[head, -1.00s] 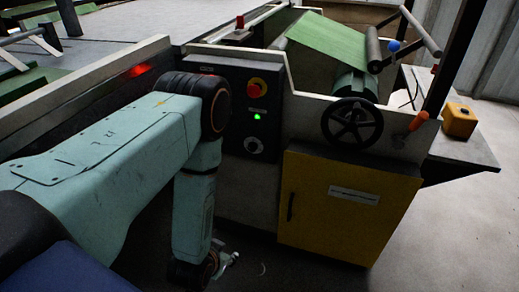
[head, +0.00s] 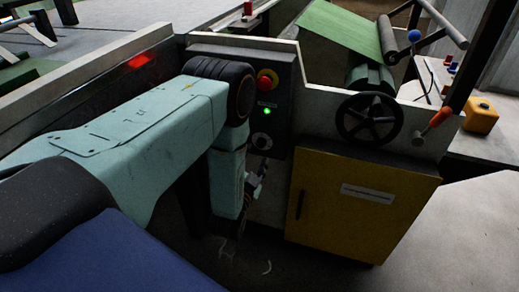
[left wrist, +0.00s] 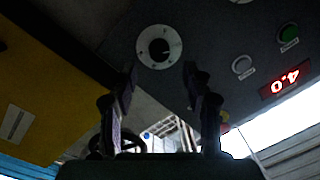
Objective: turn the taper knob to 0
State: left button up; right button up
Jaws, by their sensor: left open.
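The taper knob (head: 262,140) is a round white dial with a dark centre, low on the dark control panel (head: 230,52). In the left wrist view the knob (left wrist: 159,47) faces me, with small marks around its black centre. My left gripper (left wrist: 159,78) is open, its two dark fingers reaching toward the knob on either side, with no contact visible. In the head view the left gripper (head: 258,178) is small and partly hidden by my arm, just below the knob. My right gripper is not in view.
A red stop button (head: 267,80) and a lit green button (head: 267,111) sit above the knob. A red-digit display (left wrist: 285,82) is on the panel. A black handwheel (head: 369,119) and yellow cabinet (head: 362,205) stand to the right.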

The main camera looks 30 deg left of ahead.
aim_at(260, 145)
pick_arm(q)
jog(key=x, duration=0.2)
jog(key=b+x, duration=0.1)
jog(key=x, duration=0.1)
jog(key=shift+s+a+f, duration=0.1)
jog(key=shift+a+f, duration=0.05)
jog(key=shift+f, duration=0.15)
jog(key=shift+w+r, duration=0.2)
jog(key=shift+w, duration=0.15)
jog(key=shift+w+a+f, duration=0.1)
jog(key=c, duration=0.4)
grip_shut()
